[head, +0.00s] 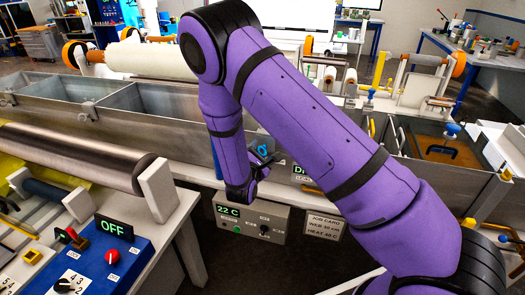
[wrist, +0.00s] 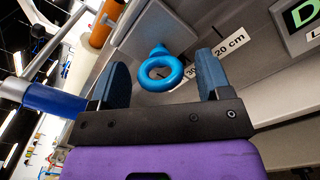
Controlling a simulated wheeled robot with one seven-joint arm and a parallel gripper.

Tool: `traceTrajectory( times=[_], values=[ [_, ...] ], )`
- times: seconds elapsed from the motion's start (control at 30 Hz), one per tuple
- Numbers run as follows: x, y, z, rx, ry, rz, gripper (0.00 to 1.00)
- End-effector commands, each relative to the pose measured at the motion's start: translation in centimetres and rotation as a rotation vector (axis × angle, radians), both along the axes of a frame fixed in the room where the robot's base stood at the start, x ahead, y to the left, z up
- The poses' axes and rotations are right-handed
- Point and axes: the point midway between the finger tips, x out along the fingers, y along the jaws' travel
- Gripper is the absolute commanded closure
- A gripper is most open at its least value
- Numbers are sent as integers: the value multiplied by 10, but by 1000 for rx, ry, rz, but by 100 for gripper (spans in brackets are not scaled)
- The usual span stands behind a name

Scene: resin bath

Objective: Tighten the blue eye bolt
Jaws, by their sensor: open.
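The blue eye bolt (wrist: 161,86) shows as a ring on a short stem against a grey metal block in the wrist view. Its ring appears between the two blue fingers of my gripper (wrist: 162,66), with a gap on each side. My gripper is open and touches nothing that I can see. How deep the ring sits between the fingers is hard to tell. In the head view, the eye bolt (head: 262,150) is a small blue shape at the front of the bath, partly hidden by my gripper (head: 264,168).
A control box (head: 251,219) reading 22 C is mounted just below my wrist. A ruler strip (wrist: 230,40) marked 20 cm lies right of the bolt. In the wrist view a blue cylinder (wrist: 50,98) is at left. A steel roller (head: 75,155) stands on the left bench.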

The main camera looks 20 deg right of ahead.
Motion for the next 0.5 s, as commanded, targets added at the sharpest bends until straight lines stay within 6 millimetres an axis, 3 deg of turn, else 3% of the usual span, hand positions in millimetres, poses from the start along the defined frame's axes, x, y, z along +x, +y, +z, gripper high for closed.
traceTrajectory(
  times=[0.2,0.5],
  values=[
    [14,-11,0,0,-2,-1,29],
    [16,-12,0,0,-1,-1,29]
  ],
)
